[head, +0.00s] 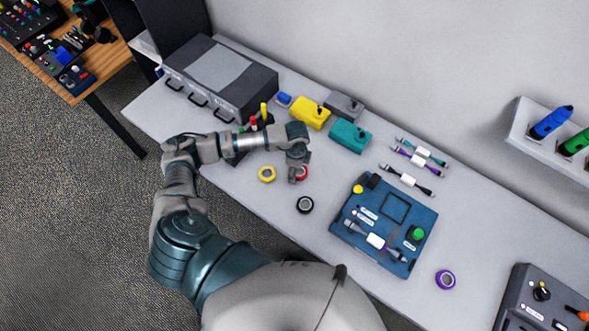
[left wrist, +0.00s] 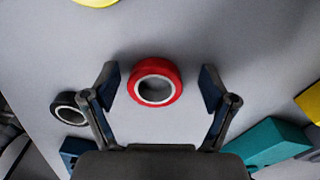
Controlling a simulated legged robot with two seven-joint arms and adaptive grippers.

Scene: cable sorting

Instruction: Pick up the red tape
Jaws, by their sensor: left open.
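The red tape (left wrist: 155,69) is a ring lying flat on the grey table. In the left wrist view it sits between the two open fingers of my left gripper (left wrist: 160,92), a little beyond their tips, with space on both sides. In the head view the red tape (head: 303,173) is partly hidden by my left gripper (head: 295,176), which points down over it. I cannot tell the exact height of the fingers above the table. My right gripper is in neither view.
A yellow tape (head: 267,174) lies left of the red one, and a black tape (head: 305,205) lies just in front. A teal box (head: 350,135) and a yellow box (head: 310,112) stand behind. A blue panel (head: 408,218) lies to the right. A grey drawer case (head: 240,98) stands at left.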

